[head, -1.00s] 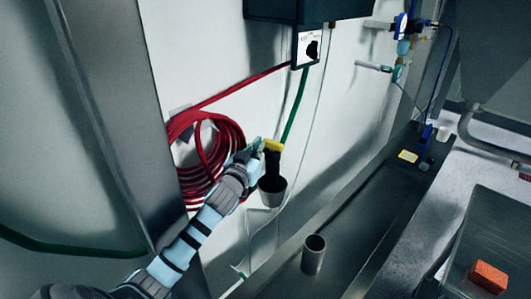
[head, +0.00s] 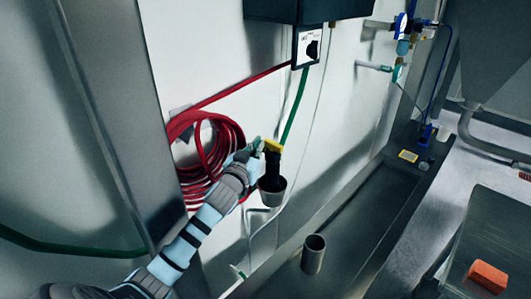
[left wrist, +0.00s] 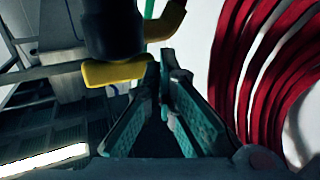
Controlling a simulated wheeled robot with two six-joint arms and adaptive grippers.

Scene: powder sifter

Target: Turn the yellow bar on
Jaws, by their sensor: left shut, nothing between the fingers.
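The yellow bar (head: 273,146) sits on top of a dark vertical fitting in front of the wall. In the left wrist view the yellow bar (left wrist: 120,72) lies across the upper left, partly covered by a dark round part. My left gripper (head: 256,146) is at the left side of the bar. Its teal fingers (left wrist: 166,75) are shut with nothing between them. The fingertips are close beside the bar's right end in the wrist view; I cannot tell whether they touch it. My right gripper is not in view.
A coiled red hose (head: 205,150) hangs on the wall just left of my gripper. A grey cup (head: 272,191) is below the dark fitting. A metal cylinder (head: 313,254) and an orange block (head: 488,277) stand lower right. A control box with a black knob (head: 308,47) is above.

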